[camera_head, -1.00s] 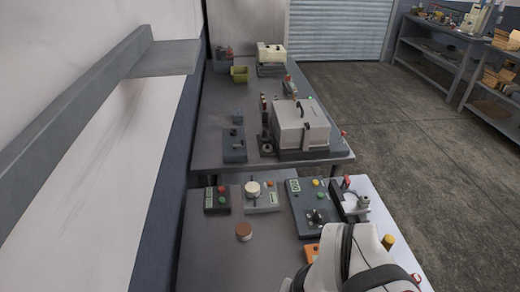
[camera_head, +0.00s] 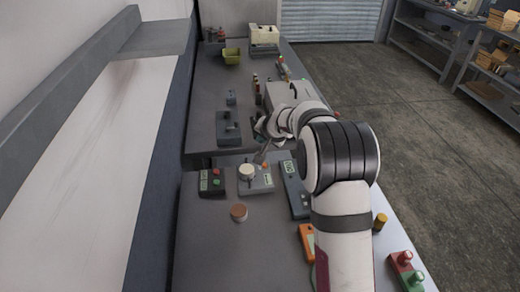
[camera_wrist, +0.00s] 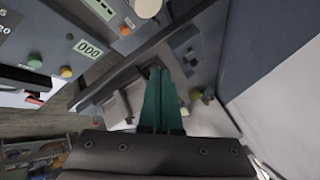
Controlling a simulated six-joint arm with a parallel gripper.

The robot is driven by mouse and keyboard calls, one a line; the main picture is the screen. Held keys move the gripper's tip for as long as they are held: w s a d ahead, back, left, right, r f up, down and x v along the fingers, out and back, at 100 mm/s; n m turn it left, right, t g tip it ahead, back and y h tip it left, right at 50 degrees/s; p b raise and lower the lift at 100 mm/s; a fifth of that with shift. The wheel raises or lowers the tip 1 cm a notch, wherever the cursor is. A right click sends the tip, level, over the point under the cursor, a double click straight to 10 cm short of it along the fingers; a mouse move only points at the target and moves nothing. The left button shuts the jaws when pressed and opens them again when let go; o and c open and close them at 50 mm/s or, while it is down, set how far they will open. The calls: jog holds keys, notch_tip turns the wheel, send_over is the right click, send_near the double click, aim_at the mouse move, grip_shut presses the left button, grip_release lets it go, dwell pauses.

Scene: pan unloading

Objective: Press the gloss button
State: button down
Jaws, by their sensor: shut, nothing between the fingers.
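No label reading gloss can be made out, so I cannot tell which button is the gloss one. A light grey device (camera_head: 259,184) on the near bench carries a round cream knob (camera_head: 247,171) and a small orange button (camera_head: 265,166); in the wrist view the orange button (camera_wrist: 125,31) and cream knob (camera_wrist: 147,7) are at the top. A dark grey panel (camera_head: 297,197) to its right has a display (camera_wrist: 88,48), a green button (camera_wrist: 35,60) and a yellow button (camera_wrist: 66,71), partly hidden by my arm. My gripper (camera_head: 258,160) is shut and empty, over the light device's far edge; its teal fingers (camera_wrist: 158,75) appear apart from the buttons.
A red-and-green button box (camera_head: 406,271) lies near right. The near bench's left front is clear.

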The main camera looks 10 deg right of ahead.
jog(key=shift+m+t+h, duration=0.3)
jog(key=shift+t+h, duration=0.1)
jog(key=shift+t, duration=0.1)
jog(key=w+f, duration=0.1)
jog(key=w+d+f, duration=0.1)
jog(key=w, duration=0.2)
jog(key=shift+d+f, duration=0.35)
jog(key=shift+f, duration=0.05)
send_over(264, 170)
jog(key=shift+w+d+f, duration=0.1)
jog(key=shift+d+f, duration=0.05)
jog(key=shift+f, duration=4.3)
jog(key=shift+f, duration=0.1)
jog(key=shift+f, duration=0.3)
jog(key=shift+f, duration=0.55)
jog(key=shift+r, duration=1)
